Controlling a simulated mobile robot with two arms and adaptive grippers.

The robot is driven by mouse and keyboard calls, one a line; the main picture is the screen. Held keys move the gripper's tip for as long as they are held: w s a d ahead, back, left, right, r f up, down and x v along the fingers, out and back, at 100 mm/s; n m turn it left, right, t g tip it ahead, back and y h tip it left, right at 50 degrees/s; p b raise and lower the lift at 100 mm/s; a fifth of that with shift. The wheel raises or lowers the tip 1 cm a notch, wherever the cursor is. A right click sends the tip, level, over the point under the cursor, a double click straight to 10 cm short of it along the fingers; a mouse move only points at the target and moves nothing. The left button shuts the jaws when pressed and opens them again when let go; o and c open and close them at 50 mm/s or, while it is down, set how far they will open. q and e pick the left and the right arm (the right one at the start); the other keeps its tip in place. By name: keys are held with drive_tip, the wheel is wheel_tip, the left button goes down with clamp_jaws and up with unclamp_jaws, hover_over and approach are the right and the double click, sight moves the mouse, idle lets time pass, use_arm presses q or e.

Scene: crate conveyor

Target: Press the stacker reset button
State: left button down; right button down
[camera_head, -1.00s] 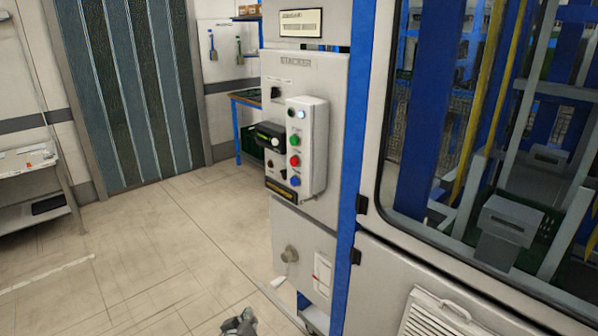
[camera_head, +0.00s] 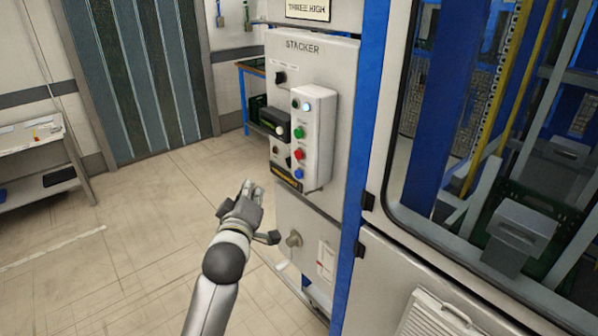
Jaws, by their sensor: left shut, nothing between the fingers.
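The stacker control panel (camera_head: 311,75), a light grey plate marked STACKER, stands right of centre. A white button box (camera_head: 319,135) on it carries a column of buttons: a lit white one (camera_head: 306,106), a green one (camera_head: 299,133), a red one (camera_head: 298,154) and a blue one (camera_head: 298,173). Their small labels are too blurred to read, so I cannot tell which is reset. My left gripper (camera_head: 254,188) is shut and empty, below and left of the button box, apart from it. My right gripper is out of view.
A black device (camera_head: 275,122) and a dark knob (camera_head: 280,77) sit left of the button box. A grey knob (camera_head: 294,239) protrudes below. A blue frame post (camera_head: 362,130) and glazed stacker door stand right. The floor (camera_head: 130,220) at left is clear.

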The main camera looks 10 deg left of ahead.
sight(298, 175)
use_arm(q)
drive_tip(key=w+d+b, duration=0.3)
drive_tip(key=w+d, duration=0.2)
drive_tip(key=w, duration=0.2)
drive_tip(key=shift+d+b, duration=0.25)
drive_tip(key=shift+b, duration=0.1)
drive_tip(key=shift+w, duration=0.1)
idle(1.5)
drive_tip(key=shift+w+d, duration=0.2)
drive_tip(key=shift+d, duration=0.05)
drive_tip(key=shift+w+d+b, duration=0.3)
drive_tip(key=shift+w+b, duration=0.05)
idle(0.8)
idle(0.4)
drive_tip(key=shift+s+a+p, duration=0.45)
drive_tip(key=shift+s+a, duration=0.1)
drive_tip(key=shift+s, duration=0.15)
